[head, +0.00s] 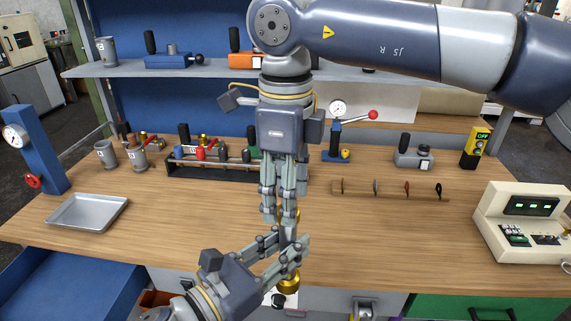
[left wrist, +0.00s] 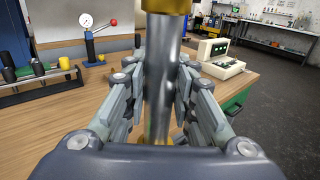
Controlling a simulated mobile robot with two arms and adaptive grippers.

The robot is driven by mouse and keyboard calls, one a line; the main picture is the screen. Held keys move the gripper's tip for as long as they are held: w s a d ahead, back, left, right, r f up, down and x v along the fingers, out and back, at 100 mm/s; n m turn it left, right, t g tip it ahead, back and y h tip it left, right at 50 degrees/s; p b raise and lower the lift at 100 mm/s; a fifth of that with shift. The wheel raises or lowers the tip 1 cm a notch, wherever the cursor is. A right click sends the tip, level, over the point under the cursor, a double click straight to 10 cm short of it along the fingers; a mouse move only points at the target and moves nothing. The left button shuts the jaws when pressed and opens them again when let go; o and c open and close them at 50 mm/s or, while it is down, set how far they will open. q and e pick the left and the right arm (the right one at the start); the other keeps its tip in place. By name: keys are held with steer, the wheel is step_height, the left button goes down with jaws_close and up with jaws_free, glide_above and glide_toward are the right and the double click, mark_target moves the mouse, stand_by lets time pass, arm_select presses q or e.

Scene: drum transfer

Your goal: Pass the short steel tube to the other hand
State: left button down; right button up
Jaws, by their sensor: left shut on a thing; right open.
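The short steel tube (head: 289,234) stands about upright with brass ends; its lower brass end (head: 289,279) shows below my left gripper. My left gripper (head: 285,243) is shut on the tube's middle, above the front edge of the bench. In the left wrist view the grey tube (left wrist: 160,70) runs upright between the fingers, with a brass collar (left wrist: 166,5) at the top edge. My right gripper (head: 279,218) points down from above, open, with its fingertips at the tube's upper end. The fingers partly hide that end, and I cannot tell whether they touch it.
The wooden bench (head: 390,240) is clear right of the grippers. A metal tray (head: 87,211) lies at left, a rack (head: 210,170) behind, a hook rail (head: 390,193) and a console (head: 525,220) at right. A blue drawer (head: 80,288) is open at lower left.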

steer(key=shift+f, duration=2.5)
jaws_close()
arm_select(q)
steer(key=c, duration=1.2)
jaws_free()
steer(key=shift+c, duration=0.2)
